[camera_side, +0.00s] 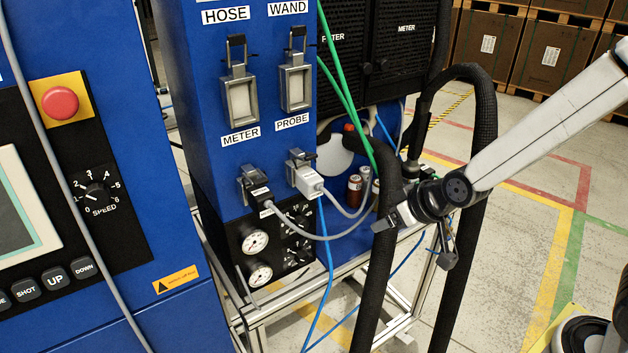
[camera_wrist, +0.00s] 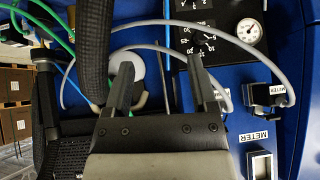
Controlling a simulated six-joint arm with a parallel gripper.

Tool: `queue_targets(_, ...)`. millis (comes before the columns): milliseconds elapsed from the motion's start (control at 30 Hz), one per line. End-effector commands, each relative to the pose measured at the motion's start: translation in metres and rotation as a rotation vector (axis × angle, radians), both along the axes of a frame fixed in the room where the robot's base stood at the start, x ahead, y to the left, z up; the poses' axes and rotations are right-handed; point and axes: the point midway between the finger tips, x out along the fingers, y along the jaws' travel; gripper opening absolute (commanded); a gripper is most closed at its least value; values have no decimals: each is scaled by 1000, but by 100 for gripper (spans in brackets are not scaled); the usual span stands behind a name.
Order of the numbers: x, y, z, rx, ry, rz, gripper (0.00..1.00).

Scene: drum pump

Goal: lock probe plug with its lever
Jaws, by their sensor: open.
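The probe plug (camera_side: 309,181) is light grey and sits in the lower right socket under the PROBE label in the side view. Its cable curves away to the right. A dark lever (camera_side: 302,157) shows at the top of that socket; whether it is latched over the plug cannot be told. My gripper (camera_side: 378,224) is to the right of the plug, apart from it, near a black hose. In the wrist view my gripper (camera_wrist: 165,82) is open with nothing between its fingers. The probe plug does not show clearly there and may be hidden behind the gripper.
The meter plug (camera_side: 258,194) sits left of the probe plug; it also shows in the wrist view (camera_wrist: 269,94). Two sockets with raised levers, hose (camera_side: 240,103) and wand (camera_side: 296,88), are above. Thick black hoses (camera_side: 376,290) and green cables (camera_side: 346,92) hang close by.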

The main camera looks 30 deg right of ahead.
Motion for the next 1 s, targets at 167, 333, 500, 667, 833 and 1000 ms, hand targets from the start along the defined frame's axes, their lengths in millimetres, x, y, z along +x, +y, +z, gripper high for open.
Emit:
queue_targets(167, 28, 26, 17, 17, -190, 8, 74)
queue_targets(333, 48, 47, 36, 24, -371, 1, 74)
queue_targets(500, 61, 66, 57, 23, -545, -18, 74)
queue_targets(667, 67, 81, 77, 12, -701, -43, 74)
queue_targets(833, 67, 91, 93, -2, -825, -71, 74)
queue_targets(1000, 66, 95, 101, -10, -884, -87, 74)
